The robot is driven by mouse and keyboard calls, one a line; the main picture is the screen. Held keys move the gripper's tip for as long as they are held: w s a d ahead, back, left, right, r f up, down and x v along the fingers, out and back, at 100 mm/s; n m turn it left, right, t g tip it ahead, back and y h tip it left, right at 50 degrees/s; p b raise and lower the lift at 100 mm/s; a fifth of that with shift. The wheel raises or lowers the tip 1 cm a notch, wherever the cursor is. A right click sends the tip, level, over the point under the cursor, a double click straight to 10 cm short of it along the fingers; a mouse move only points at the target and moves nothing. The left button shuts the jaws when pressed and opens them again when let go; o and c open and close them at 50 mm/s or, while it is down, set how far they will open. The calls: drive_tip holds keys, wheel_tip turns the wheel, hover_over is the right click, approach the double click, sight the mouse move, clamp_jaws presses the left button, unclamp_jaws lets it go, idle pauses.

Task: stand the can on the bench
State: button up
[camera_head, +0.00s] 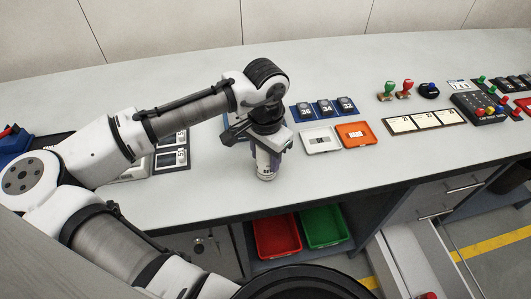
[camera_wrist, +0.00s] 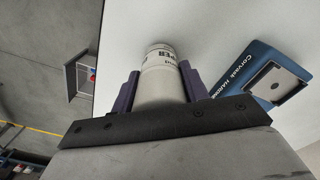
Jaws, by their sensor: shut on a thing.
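The can (camera_head: 266,171) is a white cylinder with dark lettering, in the middle of the head view. My gripper (camera_head: 266,152) is shut on it from above, with the purple fingers on either side. In the wrist view the can (camera_wrist: 162,80) sits between the two fingers of my gripper (camera_wrist: 162,90). The can looks upright, its lower end at or just above the bench (camera_head: 205,195) near the front edge. I cannot tell whether it touches the bench. The can's upper part is hidden by the gripper.
Behind the can lie numbered dark tiles (camera_head: 324,108), a white tray (camera_head: 320,140) and an orange tray (camera_head: 354,134). A blue box (camera_wrist: 268,72) is close by in the wrist view. Red (camera_head: 277,236) and green (camera_head: 324,226) bins are below.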

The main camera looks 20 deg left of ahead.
drive_tip(key=shift+f, duration=0.15)
drive_tip(key=o, duration=1.1)
wheel_tip(320, 180, up, 12)
drive_tip(key=shift+r+b, duration=0.2)
drive_tip(key=shift+b, duration=0.4)
